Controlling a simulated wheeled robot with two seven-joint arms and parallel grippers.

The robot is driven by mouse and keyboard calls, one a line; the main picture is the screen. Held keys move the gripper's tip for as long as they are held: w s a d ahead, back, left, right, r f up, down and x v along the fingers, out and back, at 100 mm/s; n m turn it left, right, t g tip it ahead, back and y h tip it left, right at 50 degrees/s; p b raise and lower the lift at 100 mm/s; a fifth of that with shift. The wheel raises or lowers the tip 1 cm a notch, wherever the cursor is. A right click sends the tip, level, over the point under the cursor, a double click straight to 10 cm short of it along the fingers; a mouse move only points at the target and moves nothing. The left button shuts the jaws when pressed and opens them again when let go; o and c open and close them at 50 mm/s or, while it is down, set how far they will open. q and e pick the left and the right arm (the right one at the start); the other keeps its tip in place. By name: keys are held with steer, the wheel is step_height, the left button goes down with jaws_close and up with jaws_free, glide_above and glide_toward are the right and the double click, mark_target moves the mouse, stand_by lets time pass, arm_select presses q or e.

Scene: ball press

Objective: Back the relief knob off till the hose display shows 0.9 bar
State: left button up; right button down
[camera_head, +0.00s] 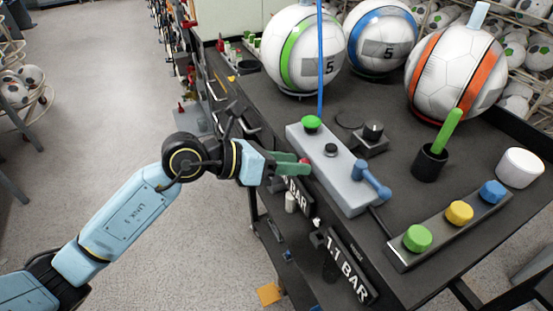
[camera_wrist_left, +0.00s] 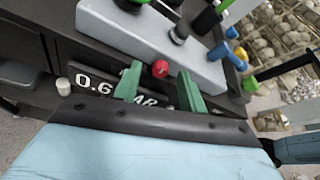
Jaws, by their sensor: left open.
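A grey block (camera_head: 338,168) on the dark bench carries a green knob (camera_head: 312,122), a black knob (camera_head: 331,149) and a blue lever (camera_head: 371,180). A small red knob (camera_wrist_left: 160,68) sticks out of its front face; I take it as the relief knob, but no label shows. My left gripper (camera_head: 292,165) has green fingers and is open in front of that face. In the left wrist view its fingertips (camera_wrist_left: 158,76) are spread either side of the red knob, with gaps. One display (camera_wrist_left: 95,87) reads 0.6 BAR, partly behind a finger. Another display (camera_head: 347,267) reads 1.1 BAR.
Balls marked with green (camera_head: 296,58), blue (camera_head: 381,40) and orange (camera_head: 455,75) stand behind the block. A blue hose (camera_head: 320,65) rises near the green knob. A bar with green, yellow and blue buttons (camera_head: 459,212) lies at front right. The floor left is open.

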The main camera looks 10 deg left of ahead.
arm_select(q)
steer(key=v, duration=1.3)
steer(key=shift+s+b, duration=0.15)
steer(key=shift+b, duration=0.25)
steer(key=shift+f, duration=0.1)
